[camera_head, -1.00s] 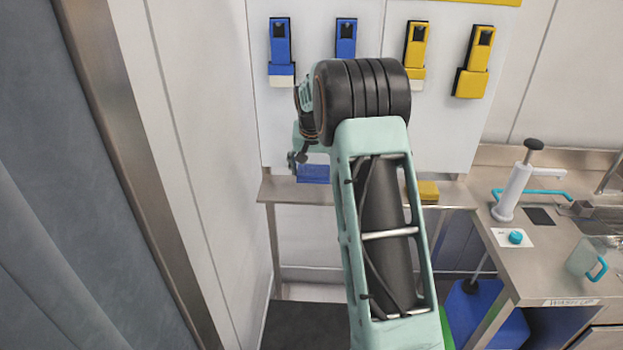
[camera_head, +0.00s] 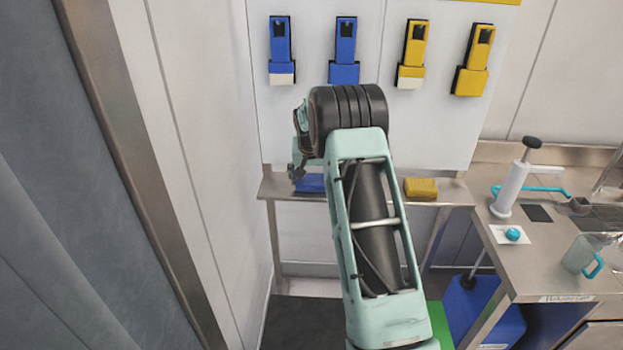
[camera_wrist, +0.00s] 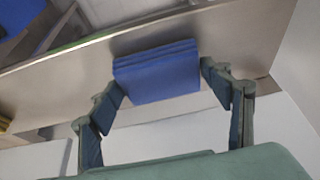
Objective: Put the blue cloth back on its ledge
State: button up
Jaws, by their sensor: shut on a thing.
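The blue cloth (camera_head: 311,183) is a folded block, partly hidden behind my arm in the head view, at the left part of the metal ledge (camera_head: 453,192). My gripper (camera_head: 297,172) is at the cloth's left side there. The cloth overlaps the ledge (camera_wrist: 235,40) in that view. I cannot tell whether it touches the ledge surface.
A yellow cloth (camera_head: 421,188) lies on the ledge to the right. Blue and yellow devices hang on the wall panel above, including a yellow one (camera_head: 473,60). A sink counter (camera_head: 540,265) with a white pump (camera_head: 513,185) stands at right. A wall closes off the left.

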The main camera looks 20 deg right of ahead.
jog(key=shift+f, duration=0.2)
jog(key=o, duration=1.2)
jog(key=shift+r, duration=0.15)
jog(key=shift+r, duration=0.25)
jog(key=b+v, duration=0.1)
jog(key=v, duration=1)
jog(key=shift+s+r+b, duration=0.2)
jog(key=shift+r+b, duration=0.15)
